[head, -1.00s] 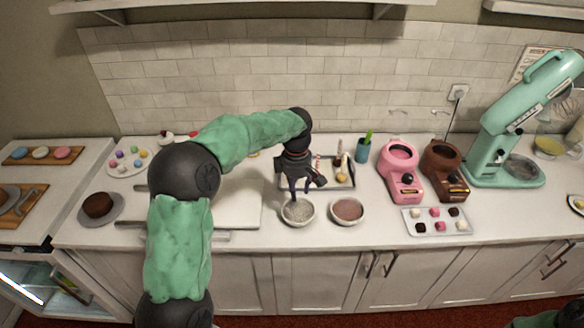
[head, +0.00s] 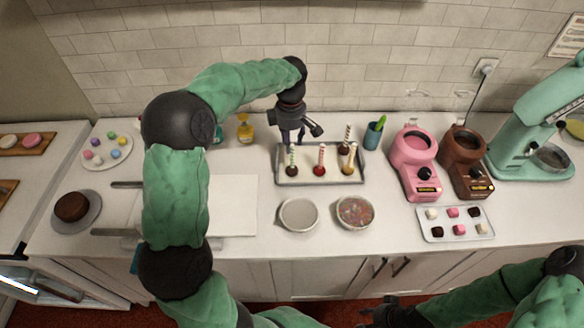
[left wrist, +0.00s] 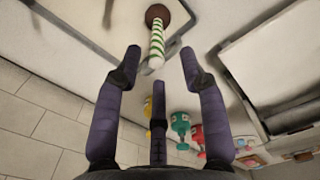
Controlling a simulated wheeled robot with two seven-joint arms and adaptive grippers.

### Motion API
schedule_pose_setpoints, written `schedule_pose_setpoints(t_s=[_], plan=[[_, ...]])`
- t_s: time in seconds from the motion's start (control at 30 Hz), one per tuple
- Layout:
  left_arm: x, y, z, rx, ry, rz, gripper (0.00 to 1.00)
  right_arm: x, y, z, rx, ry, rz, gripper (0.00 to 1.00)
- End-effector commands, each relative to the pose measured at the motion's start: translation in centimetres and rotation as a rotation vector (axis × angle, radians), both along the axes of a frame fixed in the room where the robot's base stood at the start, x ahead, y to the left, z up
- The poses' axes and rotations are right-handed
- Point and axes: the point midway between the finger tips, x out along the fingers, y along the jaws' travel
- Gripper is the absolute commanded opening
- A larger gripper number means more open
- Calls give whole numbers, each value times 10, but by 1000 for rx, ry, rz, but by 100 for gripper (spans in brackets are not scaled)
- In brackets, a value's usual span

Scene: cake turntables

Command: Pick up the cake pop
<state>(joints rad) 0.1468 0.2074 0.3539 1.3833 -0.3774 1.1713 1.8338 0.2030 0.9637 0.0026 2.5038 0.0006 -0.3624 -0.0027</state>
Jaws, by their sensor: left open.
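Several cake pops stand on the tray (head: 332,180), sticks up. The front left one, with a green-and-white striped stick and dark brown ball (head: 292,170), is closest to my left gripper (head: 293,138). In the left wrist view, its striped stick (left wrist: 157,45) points toward the space between my open, empty fingers (left wrist: 160,70). Its brown ball (left wrist: 158,13) lies beyond the stick. A red-striped pop (head: 320,168) stands to its right, with more pops (head: 345,172) at the tray's right side. My right gripper (head: 376,312) is low in front of the counter; its fingers are unclear.
Two bowls, one pale (head: 299,229) and one with colourful bits (head: 354,228), stand in front of the tray. A blue cup (head: 373,136) and pink melter (head: 415,190) are to the right. A yellow bottle (head: 245,130) stands to the left. A white board (head: 235,205) lies left of the bowls.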

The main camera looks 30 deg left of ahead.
Motion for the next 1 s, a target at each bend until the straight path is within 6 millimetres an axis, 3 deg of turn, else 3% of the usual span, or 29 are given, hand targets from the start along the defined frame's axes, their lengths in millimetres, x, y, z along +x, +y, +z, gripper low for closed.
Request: schedule_pose_setpoints(t_s=[0.37, 0.63, 0.9, 0.93, 1.0], plan=[[1, -1, -28, 0, 1, 0, 41, 0, 0, -7, 0, -1, 0, 40], [2, -3, -64, 0, 1, 0, 41, 0, 0, -18, 0, -1, 0, 40], [2, -3, -68, 0, -1, 0, 41, 0, 0, -18, 0, -1, 0, 40], [2, -3, -68, -1, -1, 0, 39, 0, 0, -18, 0, -1, 0, 40], [2, -3, -68, -1, -1, 0, 19, 0, 0, -18, 0, -1, 0, 40]])
